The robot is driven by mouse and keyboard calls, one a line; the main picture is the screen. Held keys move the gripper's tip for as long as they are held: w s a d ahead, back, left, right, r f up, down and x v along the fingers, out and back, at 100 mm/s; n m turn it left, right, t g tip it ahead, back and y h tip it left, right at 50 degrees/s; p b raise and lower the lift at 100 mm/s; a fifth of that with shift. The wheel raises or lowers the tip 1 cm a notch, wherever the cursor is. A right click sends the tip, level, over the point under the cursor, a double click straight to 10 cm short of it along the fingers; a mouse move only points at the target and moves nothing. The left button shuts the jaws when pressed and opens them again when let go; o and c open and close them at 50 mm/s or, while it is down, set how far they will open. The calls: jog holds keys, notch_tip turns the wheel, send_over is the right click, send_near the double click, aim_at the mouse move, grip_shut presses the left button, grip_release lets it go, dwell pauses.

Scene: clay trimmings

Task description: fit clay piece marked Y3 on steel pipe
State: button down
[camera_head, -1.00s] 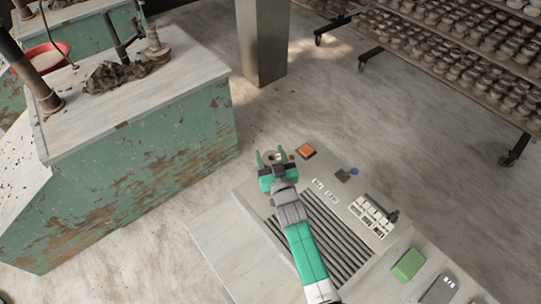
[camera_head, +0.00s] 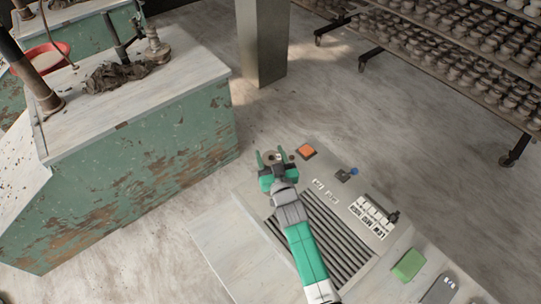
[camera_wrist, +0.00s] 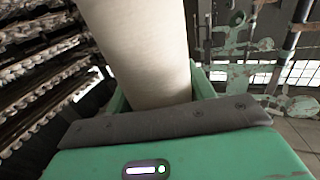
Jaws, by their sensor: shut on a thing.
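My gripper (camera_head: 272,157) is out over the far end of a grey panel in the head view. It is shut on a pale clay piece (camera_wrist: 143,50), which looks like a cream cylinder filling the space between the fingers in the wrist view. In the head view only a small round end of it (camera_head: 269,157) shows between the fingers. No Y3 mark is readable. A rusty brown upright pipe (camera_head: 35,75) stands at the upper left by the green bench, away from my gripper; I cannot tell whether it is the steel pipe.
A peeling green bench (camera_head: 120,190) with dark clay trimmings (camera_head: 117,75) and a red bowl (camera_head: 42,56) fills the left. A square pillar (camera_head: 264,45) stands behind my gripper. Shelves of pots (camera_head: 470,50) are at upper right. Bare floor (camera_head: 430,180) lies at right.

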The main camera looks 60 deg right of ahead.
jog(key=shift+f+b, duration=1.7)
jog(key=shift+c, duration=2.3)
grip_release()
jog(key=p+v, duration=0.1)
jog(key=v, duration=0.6)
jog(key=shift+s+a, duration=0.25)
jog(key=shift+a, duration=0.05)
